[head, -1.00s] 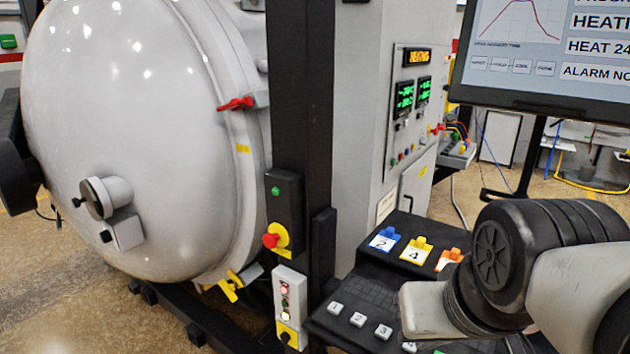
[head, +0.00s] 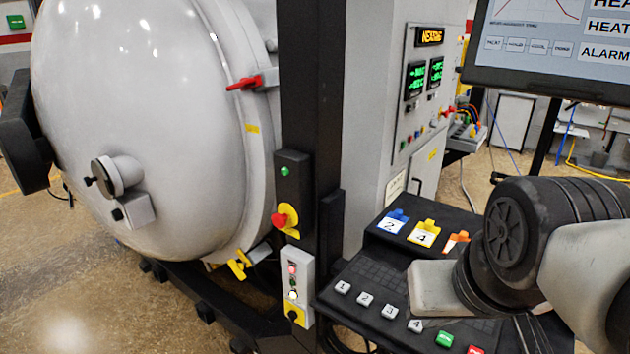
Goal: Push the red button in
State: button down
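A red mushroom button (head: 279,220) on a yellow backing sits on a black control box (head: 292,190) on the dark post, left of centre. It stands out from the box; I cannot tell whether it is pressed. A smaller red button or lamp (head: 292,269) is on the white box (head: 298,285) just below. A red key (head: 475,350) shows at the bottom edge of the console. My arm comes in from the right over the console, well right of the post and apart from the red mushroom button. My gripper's fingers are not in the picture.
The big grey furnace vessel (head: 140,120) fills the left, with a red-handled latch (head: 245,83). The black console (head: 345,265) with numbered keys and coloured tags lies under my arm. A monitor (head: 550,50) hangs upper right. Open floor (head: 90,300) shows at lower left.

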aim_at(278, 219)
jog(key=i+j+u, duration=0.35)
jog(key=i+u, duration=0.3)
jog(key=i, duration=0.15)
